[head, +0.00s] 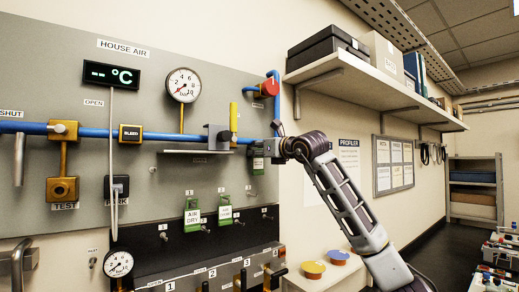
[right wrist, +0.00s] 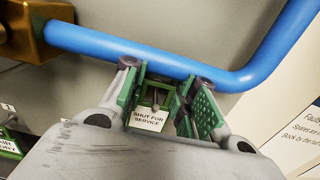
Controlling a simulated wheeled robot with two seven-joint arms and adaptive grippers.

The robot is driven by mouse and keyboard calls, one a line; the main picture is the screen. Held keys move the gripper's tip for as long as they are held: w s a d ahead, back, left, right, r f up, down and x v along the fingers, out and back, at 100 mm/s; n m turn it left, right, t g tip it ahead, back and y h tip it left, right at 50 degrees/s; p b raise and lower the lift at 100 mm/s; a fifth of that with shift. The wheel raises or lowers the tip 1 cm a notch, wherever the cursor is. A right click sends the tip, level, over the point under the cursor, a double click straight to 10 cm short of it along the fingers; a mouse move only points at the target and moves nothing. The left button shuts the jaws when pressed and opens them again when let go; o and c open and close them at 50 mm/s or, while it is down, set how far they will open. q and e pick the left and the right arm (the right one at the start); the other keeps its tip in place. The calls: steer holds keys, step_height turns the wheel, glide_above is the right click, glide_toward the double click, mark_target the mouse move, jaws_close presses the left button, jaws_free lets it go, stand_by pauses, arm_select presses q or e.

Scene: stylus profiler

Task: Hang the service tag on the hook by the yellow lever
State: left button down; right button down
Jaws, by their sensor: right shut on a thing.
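The service tag (right wrist: 149,121), a green tag with a white "SHUT FOR SERVICE" label, is between the green-padded fingers of my right gripper (right wrist: 165,88) in the right wrist view. In the head view the tag (head: 257,163) shows just left of my right gripper (head: 273,148), close to the panel. The yellow lever (head: 233,117) stands upright on the blue pipe, left of the gripper. A small pin shows at the tag's upper part in the right wrist view; I cannot tell whether the tag is around it. My left gripper is out of view.
The blue pipe (right wrist: 150,58) runs close behind the fingertips and bends upward at the right. A red knob (head: 270,87) is above the gripper. Other green tags (head: 193,215) hang lower on the panel (head: 60,90). A shelf (head: 375,85) juts out at upper right.

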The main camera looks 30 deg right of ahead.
steer(key=shift+w, duration=0.15)
steer(key=shift+f+b, duration=0.4)
steer(key=shift+f, duration=0.05)
stand_by(0.8)
steer(key=c, duration=1.1)
jaws_free()
steer(key=shift+c, duration=0.2)
steer(key=shift+s+d+b, duration=0.15)
steer(key=shift+s+b, duration=0.6)
steer(key=shift+s, duration=0.55)
steer(key=s, duration=0.1)
steer(key=s+b, duration=0.1)
steer(key=s, duration=0.1)
steer(key=s+b, duration=0.1)
steer(key=s, duration=0.1)
steer(key=shift+s+d, duration=0.25)
